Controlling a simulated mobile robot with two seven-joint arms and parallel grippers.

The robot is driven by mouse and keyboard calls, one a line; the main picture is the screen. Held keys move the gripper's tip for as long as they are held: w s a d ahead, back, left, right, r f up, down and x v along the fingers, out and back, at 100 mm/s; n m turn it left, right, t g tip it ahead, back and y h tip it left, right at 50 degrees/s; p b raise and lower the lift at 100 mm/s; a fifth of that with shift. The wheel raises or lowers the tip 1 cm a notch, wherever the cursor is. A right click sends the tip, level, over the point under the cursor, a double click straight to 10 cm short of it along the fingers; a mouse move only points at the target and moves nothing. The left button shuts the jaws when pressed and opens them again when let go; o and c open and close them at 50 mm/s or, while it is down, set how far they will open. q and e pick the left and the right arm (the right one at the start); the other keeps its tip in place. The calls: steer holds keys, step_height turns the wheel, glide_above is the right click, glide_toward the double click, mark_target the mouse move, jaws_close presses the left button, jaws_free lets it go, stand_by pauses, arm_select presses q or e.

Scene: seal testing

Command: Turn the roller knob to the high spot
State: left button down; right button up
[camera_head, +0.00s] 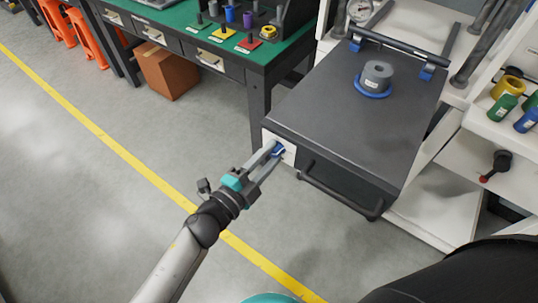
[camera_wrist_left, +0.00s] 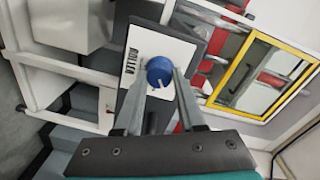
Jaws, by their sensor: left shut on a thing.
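The roller knob (camera_wrist_left: 160,72) is a round blue knob with a light pointer mark, set on a white plate (camera_wrist_left: 180,50) lettered ROLLER in the left wrist view. In the head view the knob (camera_head: 279,149) shows on the front left corner of the dark-topped machine (camera_head: 330,125). My left gripper (camera_head: 275,150) is shut on the knob, with one finger on each side of it; the fingers also show in the left wrist view (camera_wrist_left: 160,85). Any mark for the high spot cannot be made out. My right gripper is not in view.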

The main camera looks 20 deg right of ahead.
arm_select(q)
steer(key=m+b, duration=0.1)
steer(key=m, duration=0.5)
stand_by(0.6)
steer(key=c, duration=0.5)
jaws_free()
steer(key=shift+s, duration=0.1)
steer(key=v, duration=1.5)
steer(key=shift+s, duration=0.1)
